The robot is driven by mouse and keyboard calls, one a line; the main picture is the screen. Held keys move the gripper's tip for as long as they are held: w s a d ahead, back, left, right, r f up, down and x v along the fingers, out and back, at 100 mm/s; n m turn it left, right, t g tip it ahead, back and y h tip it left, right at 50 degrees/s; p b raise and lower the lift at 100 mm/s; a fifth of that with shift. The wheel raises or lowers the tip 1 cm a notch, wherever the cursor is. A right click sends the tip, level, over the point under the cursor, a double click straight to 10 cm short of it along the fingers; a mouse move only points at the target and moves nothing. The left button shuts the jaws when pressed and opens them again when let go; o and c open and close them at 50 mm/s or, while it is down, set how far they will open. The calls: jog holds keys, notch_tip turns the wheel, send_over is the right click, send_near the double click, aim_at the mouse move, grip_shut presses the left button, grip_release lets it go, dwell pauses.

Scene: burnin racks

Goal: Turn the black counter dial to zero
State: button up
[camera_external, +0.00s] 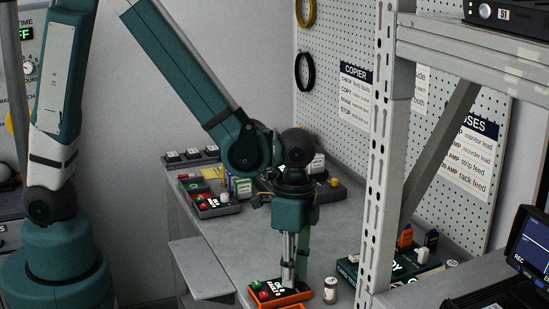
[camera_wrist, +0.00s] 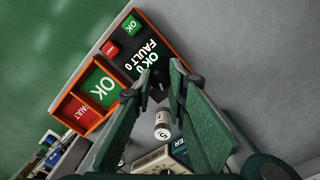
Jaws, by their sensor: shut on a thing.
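The orange-framed counter box (camera_external: 283,296) sits near the front of the grey bench; it also shows in the wrist view (camera_wrist: 90,103). Its dark panel (camera_wrist: 133,58) carries white lettering that seems to read "OK 0" and "FAULT 0", though the digits are small. Green OK and red FAULT blocks lie beside the panel. My gripper (camera_external: 289,281) points straight down over the box's right part. In the wrist view my gripper (camera_wrist: 160,86) is shut on the black dial (camera_wrist: 156,90) at the panel's edge. The fingers hide most of the dial and any mark on it.
A small labelled white cylinder (camera_external: 330,290) stands just right of the box. A dark tray with plugs (camera_external: 397,265) lies farther right, behind the grey rack post (camera_external: 383,160). A red-edged tray (camera_external: 212,204) stands farther back. Bare bench lies behind the box.

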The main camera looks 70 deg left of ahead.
dwell(0.4)
jog(key=o, duration=0.9)
jog(key=shift+r, duration=0.15)
jog(key=shift+w+a+r, duration=0.15)
jog(key=shift+r, duration=2.8)
jog(key=shift+w+a+r, duration=0.1)
jog(key=shift+r, duration=2.8)
